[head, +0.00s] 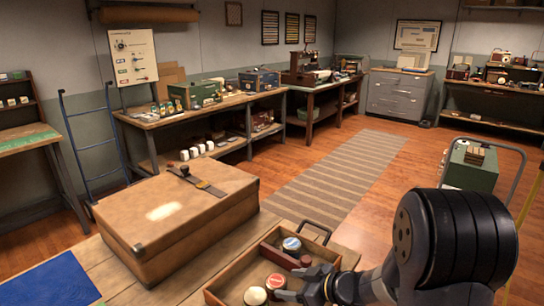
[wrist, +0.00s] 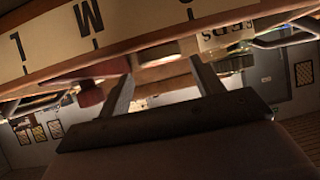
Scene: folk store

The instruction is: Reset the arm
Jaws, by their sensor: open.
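My arm comes in from the lower right of the head view. My gripper (head: 285,287) is over the near right part of a shallow wooden tray (head: 247,272), close to the round jars in it. In the wrist view my gripper (wrist: 162,68) shows two dark fingers spread apart with nothing clearly held between them. A dark red thing (wrist: 90,93) is near the left finger there, and I cannot tell whether they touch. A label reading SEEDS (wrist: 228,36) is beyond the right finger.
The tray holds a white-lidded jar (head: 255,296), a red-sided jar (head: 276,282) and a blue-topped jar (head: 291,245). A big tan case (head: 170,215) stands left of it, with a blue mat (head: 48,283) nearby. A green box cart (head: 470,168) stands at the right.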

